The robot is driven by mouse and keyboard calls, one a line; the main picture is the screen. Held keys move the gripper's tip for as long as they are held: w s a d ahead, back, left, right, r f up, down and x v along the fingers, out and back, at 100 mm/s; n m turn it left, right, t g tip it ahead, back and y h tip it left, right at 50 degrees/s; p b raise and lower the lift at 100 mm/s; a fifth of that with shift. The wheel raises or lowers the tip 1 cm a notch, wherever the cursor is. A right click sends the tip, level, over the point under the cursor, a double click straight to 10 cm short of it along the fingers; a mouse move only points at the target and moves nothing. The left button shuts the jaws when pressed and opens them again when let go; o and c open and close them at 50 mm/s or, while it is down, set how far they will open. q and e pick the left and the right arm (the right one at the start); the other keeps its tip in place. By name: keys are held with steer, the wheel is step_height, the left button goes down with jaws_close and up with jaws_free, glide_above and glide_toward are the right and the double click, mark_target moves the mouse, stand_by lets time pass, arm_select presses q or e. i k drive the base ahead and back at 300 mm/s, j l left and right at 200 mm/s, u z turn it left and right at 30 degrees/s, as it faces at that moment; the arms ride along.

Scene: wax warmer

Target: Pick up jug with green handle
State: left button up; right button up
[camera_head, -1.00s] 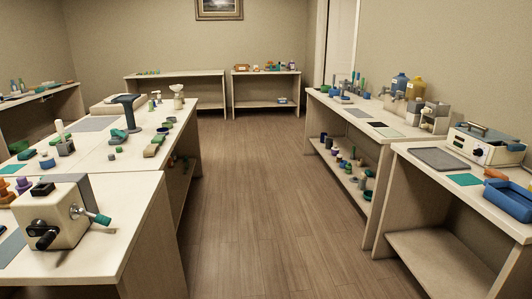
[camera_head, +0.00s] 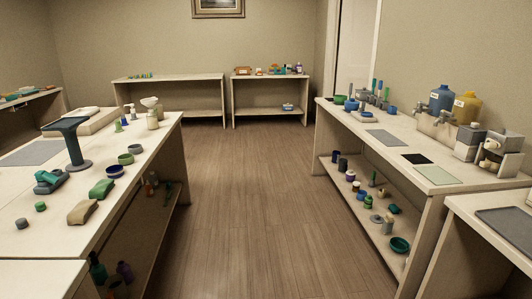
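I cannot make out for certain a jug with a green handle in the head view. On the far part of the right bench (camera_head: 420,150) stands a cluster of small vessels and tools, among them a green bowl (camera_head: 339,99) and upright pieces with green or blue tops (camera_head: 379,89). They are too small to tell whether one is a jug. Neither of my grippers is in view.
An open wooden floor aisle (camera_head: 240,190) runs between the left bench (camera_head: 50,222) and the right bench. Blue (camera_head: 441,99) and yellow (camera_head: 466,108) containers stand on the right bench. Two low tables are at the back wall, one of them the right back table (camera_head: 250,77).

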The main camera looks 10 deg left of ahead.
mark_target(158, 109)
steer(key=i, duration=3.75)
steer(key=i+l+u, duration=0.1)
steer(key=i+u, duration=0.3)
steer(key=i, duration=0.2)
steer(key=i+l+u, duration=0.4)
steer(key=i, duration=0.15)
steer(key=i+l+u, duration=0.4)
steer(key=i, duration=0.15)
